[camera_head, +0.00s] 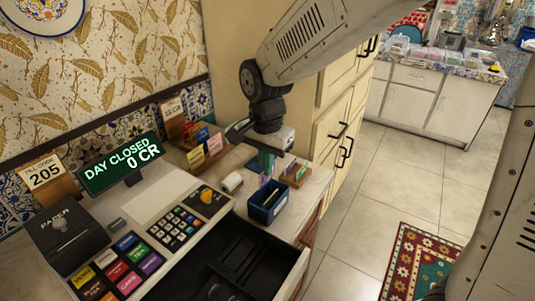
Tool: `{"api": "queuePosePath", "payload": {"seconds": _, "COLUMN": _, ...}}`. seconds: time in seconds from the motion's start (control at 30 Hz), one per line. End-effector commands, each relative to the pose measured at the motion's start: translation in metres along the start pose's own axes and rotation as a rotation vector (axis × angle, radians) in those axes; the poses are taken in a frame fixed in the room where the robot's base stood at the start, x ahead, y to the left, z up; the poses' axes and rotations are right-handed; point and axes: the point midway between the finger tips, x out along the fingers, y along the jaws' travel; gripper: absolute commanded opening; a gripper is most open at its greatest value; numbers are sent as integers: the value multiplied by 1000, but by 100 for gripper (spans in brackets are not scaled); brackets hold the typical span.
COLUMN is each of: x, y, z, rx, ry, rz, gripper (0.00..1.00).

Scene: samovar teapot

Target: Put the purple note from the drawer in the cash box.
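The drawer (291,272) is pulled out below the register, with a black tray inside and dark compartments. A small open blue box (256,213), likely the cash box, stands on the counter behind the drawer's right side, with a pale slip showing inside. My gripper (265,172) points down just above and behind the blue box. A small purple patch shows by its fingertips, but I cannot tell whether it is the note or whether the fingers hold it. I see no clear purple note in the visible part of the drawer.
The register has a keypad (175,228), coloured keys (118,270) and a "DAY CLOSED 0 CR" display (121,163). A paper roll (232,183) and card holders (207,151) stand close to my gripper. Cream cabinets (338,118) rise behind.

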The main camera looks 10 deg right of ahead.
Motion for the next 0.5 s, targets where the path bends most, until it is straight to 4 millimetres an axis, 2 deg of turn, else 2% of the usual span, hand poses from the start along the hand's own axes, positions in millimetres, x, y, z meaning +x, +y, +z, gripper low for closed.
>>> {"api": "queuePosePath", "payload": {"seconds": 0.3, "x": 32, "y": 2, "z": -2, "rx": 2, "ry": -1, "rz": 2, "gripper": 0}}
{"api": "queuePosePath", "payload": {"seconds": 0.5, "x": 47, "y": 2, "z": -2, "rx": 3, "ry": 0, "rz": 0, "gripper": 0}}
